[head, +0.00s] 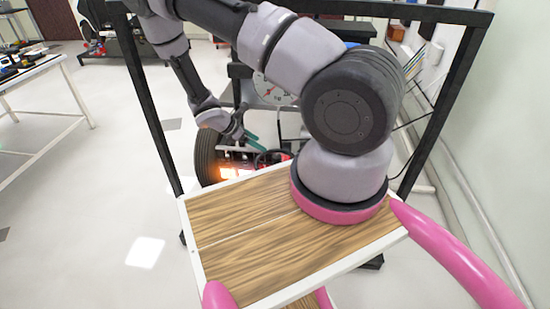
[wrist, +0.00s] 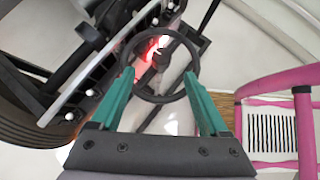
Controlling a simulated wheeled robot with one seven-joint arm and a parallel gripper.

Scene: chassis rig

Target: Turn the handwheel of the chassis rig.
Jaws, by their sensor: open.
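The handwheel (wrist: 160,99) is a dark ring with spokes, in the upper middle of the wrist view. A red glow shows behind its hub. My gripper (wrist: 158,74) has two green fingers, spread wide apart with nothing held between them. The fingertips appear at the left and right sides of the wheel's rim; whether they touch it I cannot tell. In the head view, my gripper (head: 247,137) is low beyond the wooden deck, beside the handwheel (head: 268,158), which is small and partly hidden there.
A black tyre (head: 207,160) and a lit orange lamp stand left of the wheel. A round dial (head: 272,90) is behind it. A white table (head: 35,75) stands at far left, with open floor between.

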